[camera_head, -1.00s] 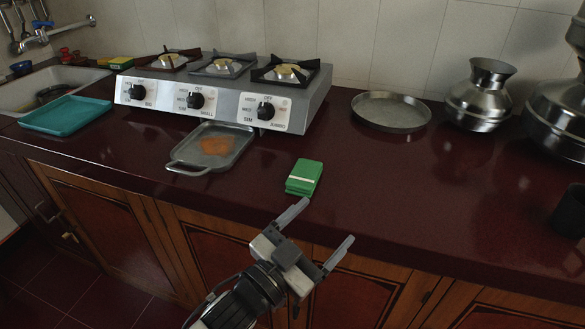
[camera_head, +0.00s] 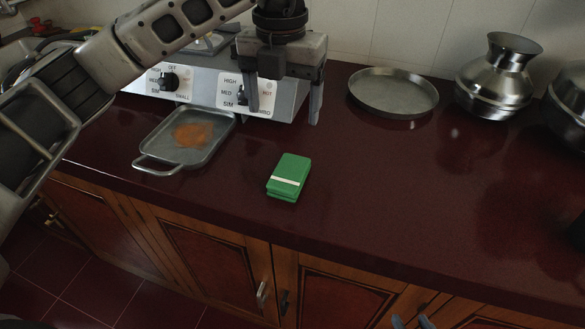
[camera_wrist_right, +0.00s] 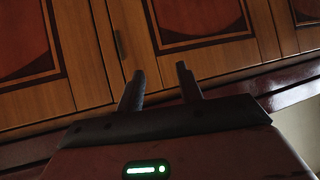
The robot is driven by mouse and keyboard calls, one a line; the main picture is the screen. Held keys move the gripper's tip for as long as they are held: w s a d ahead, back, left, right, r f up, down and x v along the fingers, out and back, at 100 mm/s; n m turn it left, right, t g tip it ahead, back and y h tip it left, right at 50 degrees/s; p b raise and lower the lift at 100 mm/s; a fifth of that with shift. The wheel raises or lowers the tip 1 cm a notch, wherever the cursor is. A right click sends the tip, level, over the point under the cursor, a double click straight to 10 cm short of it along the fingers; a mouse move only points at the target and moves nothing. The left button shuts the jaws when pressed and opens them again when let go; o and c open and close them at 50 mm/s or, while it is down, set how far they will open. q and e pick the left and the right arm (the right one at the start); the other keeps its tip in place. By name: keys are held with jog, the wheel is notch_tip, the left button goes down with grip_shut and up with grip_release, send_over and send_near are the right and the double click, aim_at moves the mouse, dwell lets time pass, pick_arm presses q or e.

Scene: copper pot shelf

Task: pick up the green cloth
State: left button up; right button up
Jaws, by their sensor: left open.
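The green cloth (camera_head: 288,177) is a folded block with a pale stripe. It lies on the dark red counter in the middle of the head view, with nothing touching it. My left gripper (camera_head: 285,108) reaches in from the upper left and points down. It is open and empty, and in the picture it sits above the cloth, in front of the stove. My right gripper's fingertips (camera_head: 411,322) just show at the bottom edge. In the right wrist view its fingers (camera_wrist_right: 159,80) stand apart with nothing between them, facing the wooden cabinet doors.
A grey tray (camera_head: 148,158) with an orange patch lies left of the cloth, before the stove (camera_head: 188,86). A round metal pan (camera_head: 393,93) and metal pots (camera_head: 497,80) stand at the back right. The counter (camera_head: 400,195) right of the cloth is clear.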

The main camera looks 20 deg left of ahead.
pick_arm(q)
send_over(290, 171)
jog(key=f, duration=0.6)
jog(key=a+f+p, duration=0.1)
jog(key=f, duration=0.3)
jog(key=shift+s, duration=0.3)
jog(key=shift+w+d+f+p, duration=0.1)
jog(key=shift+d+f+p, duration=0.05)
jog(key=shift+f, duration=0.75)
jog(key=shift+w+d+f+p, duration=0.15)
jog(key=shift+d+f, duration=0.05)
jog(key=shift+f, duration=0.65)
jog(key=shift+w+d+f+p, duration=0.1)
jog(key=shift+d+f+p, duration=0.05)
jog(key=shift+f, duration=0.75)
jog(key=c, duration=1.1)
